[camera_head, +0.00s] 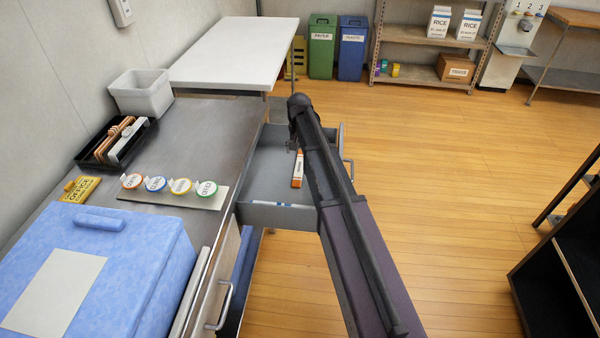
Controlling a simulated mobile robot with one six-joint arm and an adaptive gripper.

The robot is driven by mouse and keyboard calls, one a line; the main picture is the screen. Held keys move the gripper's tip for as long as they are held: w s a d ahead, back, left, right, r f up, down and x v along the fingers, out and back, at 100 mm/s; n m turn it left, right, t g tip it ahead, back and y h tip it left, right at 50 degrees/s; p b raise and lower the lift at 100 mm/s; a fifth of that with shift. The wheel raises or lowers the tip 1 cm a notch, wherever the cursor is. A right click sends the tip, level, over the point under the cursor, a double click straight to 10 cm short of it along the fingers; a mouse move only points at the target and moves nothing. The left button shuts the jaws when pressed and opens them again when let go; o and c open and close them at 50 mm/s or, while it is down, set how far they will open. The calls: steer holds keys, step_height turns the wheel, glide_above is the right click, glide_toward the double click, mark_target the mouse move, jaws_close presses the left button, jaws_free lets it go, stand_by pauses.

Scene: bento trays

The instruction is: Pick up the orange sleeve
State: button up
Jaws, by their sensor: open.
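An orange sleeve with a pale label (298,169) lies in the open grey drawer (262,165), close to the left side of my arm. My gripper (292,147) is over the drawer, just above and behind the sleeve's far end in the picture. It is open and appears empty. My arm hides the right part of the drawer, and the gripper's fingers are small and dark, so I cannot tell whether they touch the sleeve.
A black tray (83,158) with orange and white items stands on the metal counter (200,130), near a white bin (142,94). Round labelled lids (180,186) sit on a board near the drawer. A white table (235,50) stands behind.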

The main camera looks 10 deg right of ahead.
mark_target(299, 169)
steer(key=shift+f+b, duration=1.25)
steer(key=shift+f, duration=0.25)
steer(key=shift+w+f+b, duration=0.2)
steer(key=shift+f+b, duration=2.4)
steer(key=c, duration=0.8)
